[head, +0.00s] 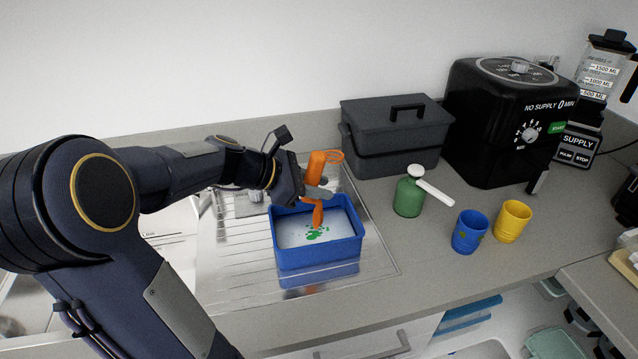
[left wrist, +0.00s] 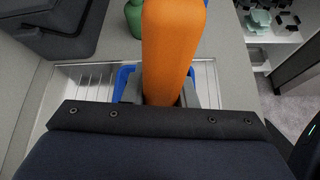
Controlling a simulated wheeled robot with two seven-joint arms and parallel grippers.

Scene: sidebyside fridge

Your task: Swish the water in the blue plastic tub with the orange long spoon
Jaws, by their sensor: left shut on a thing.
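The blue plastic tub (head: 318,256) stands on the ribbed metal drainboard, with pale water (head: 336,226) and several green bits in it. My left gripper (head: 316,192) is shut on the orange long spoon (head: 317,168) and holds it above the tub. The spoon's lower end points down over the water; I cannot tell whether it touches. In the left wrist view the orange spoon (left wrist: 172,45) fills the middle and hides most of the blue tub (left wrist: 124,80). My right gripper is not in view.
A green bottle with a white handle (head: 409,197), a blue cup (head: 469,232) and a yellow cup (head: 512,222) stand right of the tub. A dark lidded box (head: 395,135) and a black appliance (head: 505,120) stand behind. The grey counter front is clear.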

